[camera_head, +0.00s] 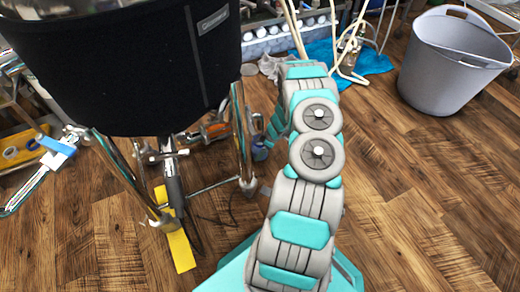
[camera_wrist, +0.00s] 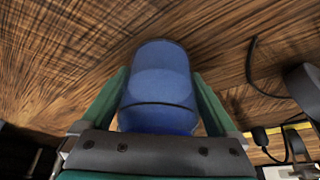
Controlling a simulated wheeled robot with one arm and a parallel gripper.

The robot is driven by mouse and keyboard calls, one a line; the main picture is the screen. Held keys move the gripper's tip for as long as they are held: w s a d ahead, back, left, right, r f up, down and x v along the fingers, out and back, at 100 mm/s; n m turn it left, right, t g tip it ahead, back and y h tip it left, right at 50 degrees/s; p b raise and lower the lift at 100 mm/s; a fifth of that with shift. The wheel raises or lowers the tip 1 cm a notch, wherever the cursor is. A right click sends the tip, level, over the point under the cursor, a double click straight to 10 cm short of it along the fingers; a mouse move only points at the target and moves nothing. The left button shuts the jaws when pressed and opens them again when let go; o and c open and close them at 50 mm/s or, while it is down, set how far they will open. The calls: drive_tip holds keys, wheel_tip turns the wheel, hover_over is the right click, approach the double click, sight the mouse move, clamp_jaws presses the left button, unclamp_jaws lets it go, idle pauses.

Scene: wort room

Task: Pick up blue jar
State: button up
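The blue jar (camera_wrist: 160,85) fills the middle of the wrist view, between the two green fingers of my gripper (camera_wrist: 160,72). Its far end reaches past the fingertips, and its near end is hidden by the gripper's grey palm. The fingers lie close along both sides of the jar; I cannot tell whether they press on it. In the head view, a small part of the blue jar (camera_head: 260,152) shows low beside the end of my arm, close to a metal stand leg. My arm hides most of the gripper there.
A large black vessel (camera_head: 125,70) on metal legs stands left of my arm, with a yellow bar (camera_head: 176,240) beneath it. A black cable (camera_wrist: 262,80) lies right of the jar. A grey tub (camera_head: 452,60) stands back right.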

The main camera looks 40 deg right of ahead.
drive_tip(key=c, duration=1.3)
drive_tip(key=shift+o, duration=0.2)
